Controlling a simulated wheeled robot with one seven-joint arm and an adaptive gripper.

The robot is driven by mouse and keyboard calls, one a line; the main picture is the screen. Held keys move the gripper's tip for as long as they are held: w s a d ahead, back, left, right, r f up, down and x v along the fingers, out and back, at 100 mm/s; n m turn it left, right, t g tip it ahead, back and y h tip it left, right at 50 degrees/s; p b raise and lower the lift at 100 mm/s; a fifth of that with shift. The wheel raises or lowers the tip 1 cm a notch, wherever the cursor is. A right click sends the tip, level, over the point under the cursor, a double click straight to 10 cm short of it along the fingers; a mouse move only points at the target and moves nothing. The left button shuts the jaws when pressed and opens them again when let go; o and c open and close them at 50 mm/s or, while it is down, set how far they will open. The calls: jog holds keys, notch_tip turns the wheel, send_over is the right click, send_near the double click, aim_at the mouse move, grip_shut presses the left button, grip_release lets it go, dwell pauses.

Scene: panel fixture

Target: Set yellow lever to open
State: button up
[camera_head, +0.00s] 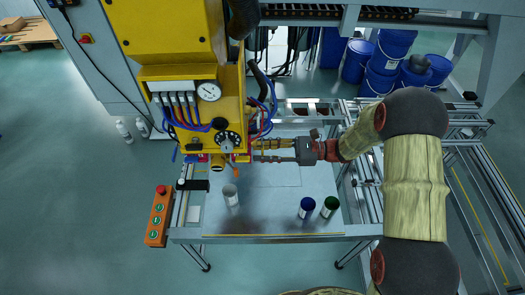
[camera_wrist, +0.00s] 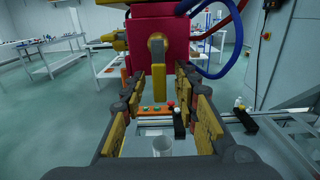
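In the wrist view, a yellow lever (camera_wrist: 157,52) hangs down from the front of a red block (camera_wrist: 185,30). My gripper (camera_wrist: 159,88) is open, its two yellow-padded fingers standing apart on the left and right. The lever lies ahead, in line with the gap. I cannot tell whether its tip is between the fingertips, and no contact shows. In the head view, my gripper (camera_head: 262,150) reaches in from the right, close beside the lower part of the yellow machine (camera_head: 200,80). The lever is not clear there.
Blue hoses (camera_head: 267,110) hang near my gripper. A gauge (camera_head: 208,90) and black handwheel (camera_head: 228,141) are on the machine. An orange button box (camera_head: 158,215) is at left.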

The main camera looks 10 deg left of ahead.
jog(key=shift+c, duration=1.2)
grip_shut()
jog(key=shift+s+r+p, duration=0.1)
jog(key=shift+s+p, duration=0.05)
jog(key=shift+p, duration=0.4)
jog(key=s+r+m+p, duration=0.1)
jog(key=m+p, duration=0.5)
jog(key=s+r+m+p, duration=0.1)
jog(key=m+p, duration=0.5)
jog(key=p, duration=0.1)
jog(key=s+d+r+m+p, duration=0.1)
jog(key=s+r+m+p, duration=0.1)
jog(key=m+p, duration=0.3)
jog(key=shift+r+m+p, duration=0.1)
jog(key=shift+m+p, duration=0.3)
jog(key=shift+p, duration=0.45)
jog(key=shift+o, duration=1.2)
grip_release()
